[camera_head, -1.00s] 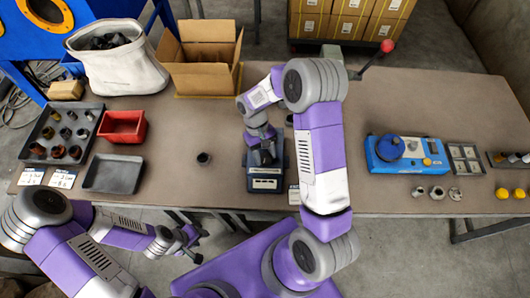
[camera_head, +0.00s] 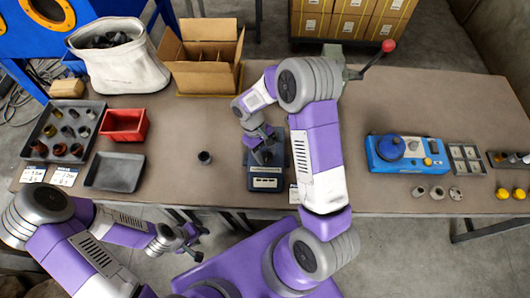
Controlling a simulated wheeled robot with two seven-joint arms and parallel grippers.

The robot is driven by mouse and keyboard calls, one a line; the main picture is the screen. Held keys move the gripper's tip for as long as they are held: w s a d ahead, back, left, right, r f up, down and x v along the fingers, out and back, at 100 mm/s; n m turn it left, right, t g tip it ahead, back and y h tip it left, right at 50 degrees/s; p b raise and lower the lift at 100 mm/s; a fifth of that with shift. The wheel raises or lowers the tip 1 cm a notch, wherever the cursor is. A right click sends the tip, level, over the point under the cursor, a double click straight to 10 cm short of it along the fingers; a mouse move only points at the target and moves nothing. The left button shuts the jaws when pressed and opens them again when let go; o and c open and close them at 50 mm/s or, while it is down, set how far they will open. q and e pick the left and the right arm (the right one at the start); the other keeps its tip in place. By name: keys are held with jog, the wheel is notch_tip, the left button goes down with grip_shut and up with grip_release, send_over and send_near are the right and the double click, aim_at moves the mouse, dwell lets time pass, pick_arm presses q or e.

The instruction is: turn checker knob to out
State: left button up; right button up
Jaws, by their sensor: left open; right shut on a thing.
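The checker (camera_head: 265,184) is a dark blue-grey box with a pale label on its front, near the middle of the table's front edge. My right gripper (camera_head: 264,154) reaches down onto the top of the checker and is shut on its knob. The fingers cover the knob, so its setting cannot be read. My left gripper (camera_head: 190,244) is open and empty, in front of the table edge and lower left of the checker.
A small dark cup (camera_head: 205,158) stands left of the checker. Further left are an empty grey tray (camera_head: 115,173), a red bin (camera_head: 124,125) and a tray of parts (camera_head: 45,150). A blue device (camera_head: 405,155) stands right.

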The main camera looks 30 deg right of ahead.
jog(key=o, duration=1)
jog(key=shift+o, duration=0.2)
jog(key=shift+r, duration=0.1)
jog(key=p+v, duration=0.1)
jog(key=v, duration=0.6)
jog(key=shift+w+r, duration=0.15)
